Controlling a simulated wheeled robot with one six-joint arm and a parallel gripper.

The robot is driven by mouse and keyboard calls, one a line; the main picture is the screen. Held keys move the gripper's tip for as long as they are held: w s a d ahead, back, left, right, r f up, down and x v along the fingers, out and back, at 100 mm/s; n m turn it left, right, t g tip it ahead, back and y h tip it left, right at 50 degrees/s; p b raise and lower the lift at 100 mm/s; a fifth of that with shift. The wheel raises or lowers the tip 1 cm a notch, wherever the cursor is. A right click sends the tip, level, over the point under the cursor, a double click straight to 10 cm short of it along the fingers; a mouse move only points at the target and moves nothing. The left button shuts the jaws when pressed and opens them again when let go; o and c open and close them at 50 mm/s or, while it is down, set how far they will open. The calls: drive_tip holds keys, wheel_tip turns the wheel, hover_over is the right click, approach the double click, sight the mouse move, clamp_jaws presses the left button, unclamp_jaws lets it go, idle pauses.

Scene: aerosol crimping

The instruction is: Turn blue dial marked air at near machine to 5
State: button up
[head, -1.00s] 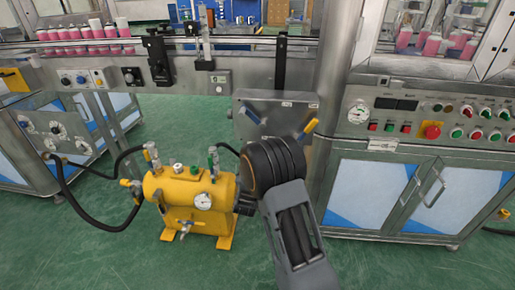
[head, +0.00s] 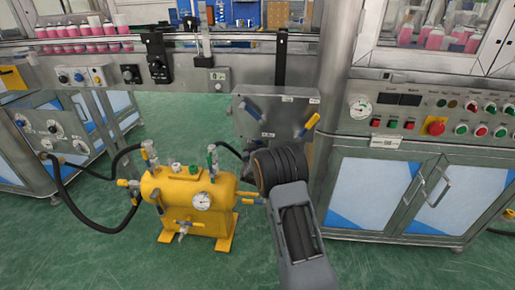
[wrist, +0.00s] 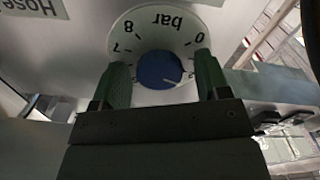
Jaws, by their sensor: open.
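In the wrist view, a round blue dial (wrist: 159,70) sits on a pale scale plate (wrist: 127,33) with upside-down "bar", 0, 7 and 8. A short white line on the dial points to the right in the picture. The number it marks cannot be read; part of the scale is hidden behind my gripper. My gripper (wrist: 161,76) is open, with one green finger on each side of the dial. I cannot tell whether the fingers touch it. In the head view, the dial and fingertips are hidden behind my arm.
A grey panel (head: 285,118) with blue and yellow handles stands behind my wrist. A yellow tank (head: 180,203) with a gauge and black hoses is to the left. A control console (head: 385,125) with several buttons is to the right. Green floor (head: 110,255) is clear in front.

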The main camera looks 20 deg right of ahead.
drive_tip(key=c, duration=0.9)
drive_tip(key=shift+o, duration=0.2)
